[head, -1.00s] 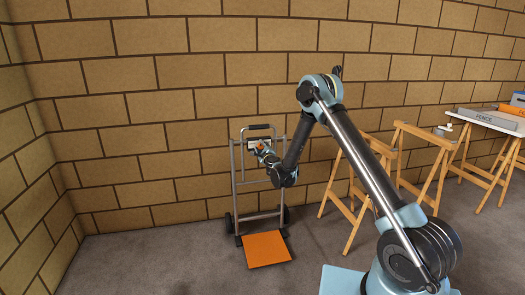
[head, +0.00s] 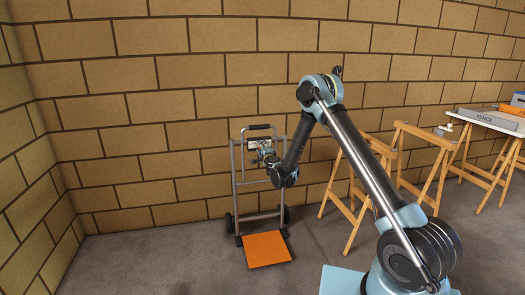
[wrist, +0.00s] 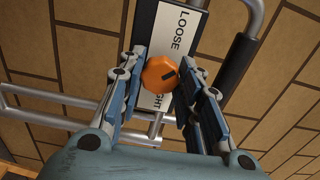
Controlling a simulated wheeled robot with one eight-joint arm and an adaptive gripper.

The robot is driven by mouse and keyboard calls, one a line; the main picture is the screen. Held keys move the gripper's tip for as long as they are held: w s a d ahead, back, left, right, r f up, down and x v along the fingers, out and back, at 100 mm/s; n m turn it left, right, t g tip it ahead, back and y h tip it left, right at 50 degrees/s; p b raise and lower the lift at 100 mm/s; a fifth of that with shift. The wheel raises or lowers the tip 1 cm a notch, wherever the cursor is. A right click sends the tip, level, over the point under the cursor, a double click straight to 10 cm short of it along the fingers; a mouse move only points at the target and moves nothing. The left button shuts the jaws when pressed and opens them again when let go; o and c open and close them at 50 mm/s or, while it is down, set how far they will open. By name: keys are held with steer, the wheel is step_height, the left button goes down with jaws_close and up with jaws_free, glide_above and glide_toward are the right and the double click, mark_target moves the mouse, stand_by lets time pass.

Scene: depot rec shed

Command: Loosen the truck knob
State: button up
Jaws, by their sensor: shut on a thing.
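The hand truck (head: 236,185) stands upright against the brick wall, with an orange toe plate (head: 266,249) on the floor. The orange truck knob (wrist: 159,75) shows in the wrist view, a faceted knob with a dark mark toward its right side. It sits on a pale label plate (wrist: 176,32) reading LOOSE at the top and a partly hidden word ending in "GHT" at the bottom. My gripper (wrist: 162,70) has its two fingers on either side of the knob and is shut on it. In the head view my gripper (head: 262,153) is at the truck's upper frame and hides the knob.
The truck's dark handle grip (wrist: 238,62) and grey tubes lie close to the right and left of my fingers. The floor left of the truck is clear.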

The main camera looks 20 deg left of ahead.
stand_by(0.4)
steer(key=o, duration=1.1)
steer(key=v, duration=1.2)
steer(key=shift+f, duration=0.1)
